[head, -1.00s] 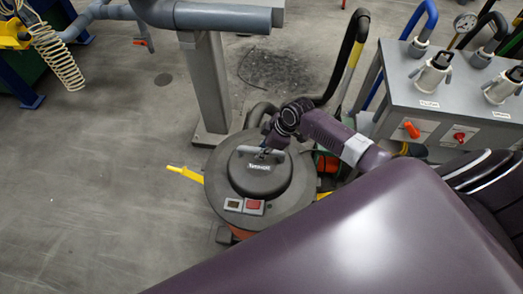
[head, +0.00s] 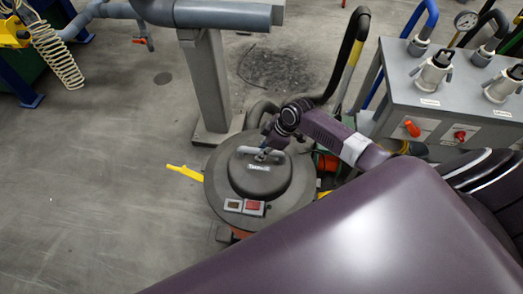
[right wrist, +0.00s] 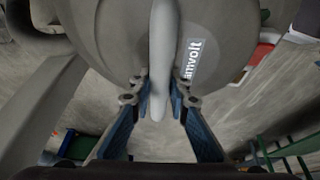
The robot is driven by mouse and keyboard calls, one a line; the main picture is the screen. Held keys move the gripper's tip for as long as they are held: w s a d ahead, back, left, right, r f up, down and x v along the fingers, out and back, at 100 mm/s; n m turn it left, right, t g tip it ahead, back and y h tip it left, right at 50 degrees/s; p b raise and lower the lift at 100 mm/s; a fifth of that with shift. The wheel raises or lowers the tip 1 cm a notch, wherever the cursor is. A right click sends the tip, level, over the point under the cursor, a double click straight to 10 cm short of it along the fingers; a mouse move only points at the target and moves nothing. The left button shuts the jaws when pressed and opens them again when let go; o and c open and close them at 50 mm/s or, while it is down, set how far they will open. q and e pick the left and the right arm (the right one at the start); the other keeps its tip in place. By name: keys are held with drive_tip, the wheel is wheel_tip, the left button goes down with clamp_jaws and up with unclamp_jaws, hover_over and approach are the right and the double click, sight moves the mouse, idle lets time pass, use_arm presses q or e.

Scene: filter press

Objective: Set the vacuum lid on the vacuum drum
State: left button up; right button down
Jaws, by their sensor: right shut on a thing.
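The vacuum lid (head: 222,190) is a wide dark grey disc with a raised dome, a bar handle and a red-and-black switch panel. It lies roughly level over the vacuum drum (head: 240,234), whose orange side shows only as a sliver below the lid. I cannot tell whether the lid touches the drum's rim. My right gripper (head: 264,154) is shut on the lid's handle. In the right wrist view, the fingers (right wrist: 158,90) stand on both sides of the pale handle (right wrist: 163,45), with the lid's dome behind it. My left gripper is out of view.
A yellow bar (head: 185,172) sticks out left of the lid. A grey pillar (head: 208,85) stands just behind. A black hose (head: 347,50) rises at the back right, near a grey console (head: 440,90) with fittings.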

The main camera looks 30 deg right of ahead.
drive_tip(key=shift+w+f+b, duration=0.2)
drive_tip(key=shift+f+b, duration=0.4)
drive_tip(key=shift+f, duration=0.1)
drive_tip(key=c, duration=1.8)
unclamp_jaws()
drive_tip(key=shift+s, duration=0.1)
drive_tip(key=shift+o, duration=0.2)
drive_tip(key=shift+s+f, duration=0.25)
drive_tip(key=shift+f, duration=0.05)
drive_tip(key=v, duration=1.2)
drive_tip(key=shift+r, duration=0.2)
drive_tip(key=shift+w, duration=0.1)
